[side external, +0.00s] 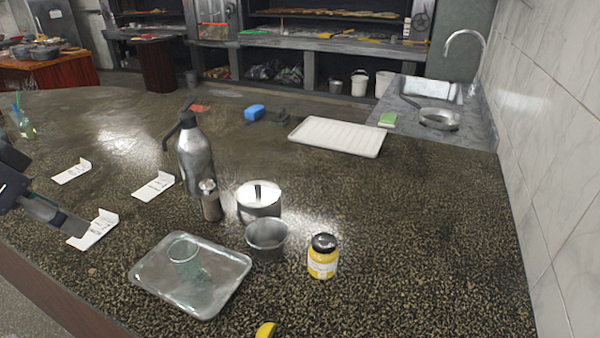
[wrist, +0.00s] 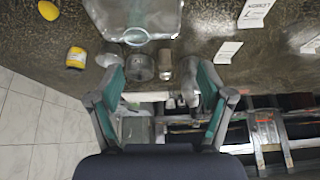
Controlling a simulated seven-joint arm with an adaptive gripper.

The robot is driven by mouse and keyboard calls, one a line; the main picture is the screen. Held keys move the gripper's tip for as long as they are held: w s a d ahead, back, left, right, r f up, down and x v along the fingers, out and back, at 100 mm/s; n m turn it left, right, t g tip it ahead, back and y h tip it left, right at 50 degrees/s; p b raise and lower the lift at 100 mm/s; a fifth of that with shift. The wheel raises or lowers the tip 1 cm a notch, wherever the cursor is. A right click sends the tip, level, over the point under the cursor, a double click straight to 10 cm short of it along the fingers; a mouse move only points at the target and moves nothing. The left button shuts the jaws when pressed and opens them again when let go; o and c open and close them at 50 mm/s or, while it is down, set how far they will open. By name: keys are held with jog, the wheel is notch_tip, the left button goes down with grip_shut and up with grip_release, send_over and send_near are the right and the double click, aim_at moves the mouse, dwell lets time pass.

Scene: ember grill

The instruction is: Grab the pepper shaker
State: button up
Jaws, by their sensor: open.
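The pepper shaker (side external: 211,203), small with a shiny rounded metal top and a darker body, stands upright on the speckled counter in the side view. It stands between a tall metal flask (side external: 195,155) and a lidded pot (side external: 259,200). In the wrist view the shaker (wrist: 165,63) shows near the middle, beyond and between the fingertips. My gripper (wrist: 162,72) is open and empty, its two green-padded fingers spread wide. In the side view my gripper (side external: 45,205) is partly visible at the left edge, well apart from the shaker.
A metal cup (side external: 267,240), a yellow jar (side external: 323,257) and a metal tray (side external: 150,284) with a clear glass (side external: 184,252) stand nearby. Several white cards (side external: 153,187) lie on the left. A white tray (side external: 338,137) lies farther back. The right side of the counter (side external: 440,240) is clear.

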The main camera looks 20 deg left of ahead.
jog(key=w+d+r+m+t, duration=0.1)
jog(key=w+d+r+m, duration=0.15)
jog(key=w+r, duration=0.4)
jog(key=g+h, duration=0.1)
jog(key=g, duration=0.1)
send_over(213, 191)
jog(key=s+a, duration=0.3)
jog(key=s, duration=0.2)
notch_tip(213, 191, down, 10)
jog(key=r, duration=0.1)
jog(key=shift+m, duration=0.45)
jog(key=x, duration=1)
jog(key=shift+s+d+f, duration=0.15)
jog(key=shift+f, duration=0.05)
jog(key=shift+w+x, duration=0.15)
jog(key=shift+x, duration=1.35)
jog(key=shift+w+x, duration=0.2)
jog(key=shift+x, duration=1.3)
jog(key=shift+r, duration=0.2)
jog(key=c, duration=1.4)
jog(key=shift+c, duration=0.2)
